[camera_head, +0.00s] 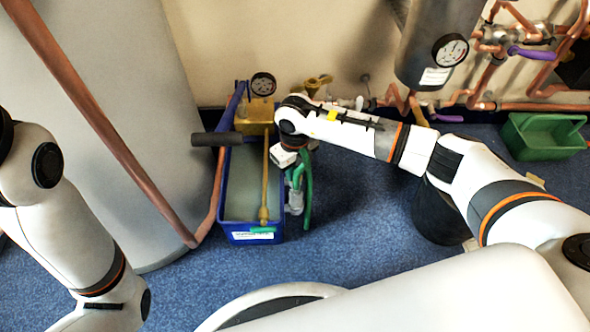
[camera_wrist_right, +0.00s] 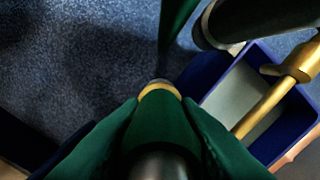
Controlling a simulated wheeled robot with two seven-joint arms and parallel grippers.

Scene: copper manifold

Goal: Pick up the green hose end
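The green hose (camera_head: 307,190) hangs along the right side of a blue test-pump tub (camera_head: 232,238). In the right wrist view the green hose end (camera_wrist_right: 160,125), with a brass-coloured ring at its tip, lies between the fingers of my right gripper (camera_wrist_right: 160,108). The fingers press against both its sides, with no gap visible. In the head view my right gripper (camera_head: 295,198) points down beside the tub, partly hidden by its own wrist. My left arm comes in at the left, but its gripper is out of frame.
The tub carries a gauge (camera_head: 263,84), a black-gripped handle (camera_head: 216,139) and a brass rod (camera_head: 265,180). A grey cylinder (camera_head: 130,100) and copper pipe stand left. A green crate (camera_head: 545,137) and a black bucket (camera_head: 437,212) are right. Blue carpet is open in front.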

